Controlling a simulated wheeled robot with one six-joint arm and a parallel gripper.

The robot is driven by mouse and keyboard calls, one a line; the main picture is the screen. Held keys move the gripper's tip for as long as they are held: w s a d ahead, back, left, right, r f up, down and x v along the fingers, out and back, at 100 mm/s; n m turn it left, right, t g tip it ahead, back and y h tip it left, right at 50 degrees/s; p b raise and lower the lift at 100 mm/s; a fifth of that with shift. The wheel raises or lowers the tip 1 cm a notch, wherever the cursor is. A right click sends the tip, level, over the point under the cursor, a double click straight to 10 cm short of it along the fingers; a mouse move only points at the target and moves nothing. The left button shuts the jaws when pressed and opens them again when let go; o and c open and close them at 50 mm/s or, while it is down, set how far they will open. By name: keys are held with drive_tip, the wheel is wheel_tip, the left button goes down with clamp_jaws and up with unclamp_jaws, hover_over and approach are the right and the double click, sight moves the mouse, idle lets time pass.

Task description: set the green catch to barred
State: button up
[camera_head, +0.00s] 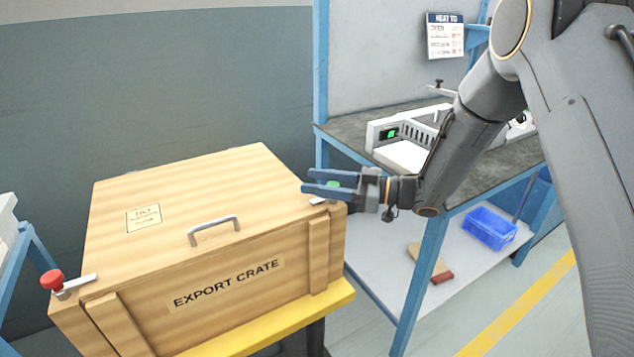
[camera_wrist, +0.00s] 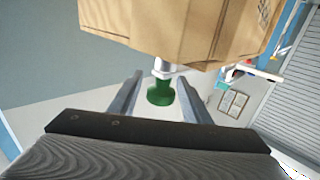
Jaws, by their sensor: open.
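The export crate (camera_head: 215,235) is a closed wooden box with a grey handle on its lid. The green catch (camera_head: 333,184) is at its right front corner, with a small pale metal bar showing by it, and is partly hidden by my gripper. In the wrist view the green catch (camera_wrist: 160,92) is a round green knob on a pale stem against the crate's edge (camera_wrist: 190,30). My gripper (camera_head: 307,181) is open, its two fingers pointing left. In the wrist view the knob appears between the fingers (camera_wrist: 161,80); contact cannot be told.
A red catch (camera_head: 52,280) with a pale bar sits at the crate's left corner. The crate rests on a yellow-edged stand (camera_head: 285,320). A blue-framed workbench (camera_head: 480,185) stands at the right, with a white unit (camera_head: 400,155) on top and a blue bin (camera_head: 490,230) below.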

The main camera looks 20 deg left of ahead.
drive_tip(key=d, duration=0.7)
drive_tip(key=shift+w+d+b, duration=0.25)
drive_tip(key=shift+w+b, duration=0.05)
drive_tip(key=shift+w, duration=0.05)
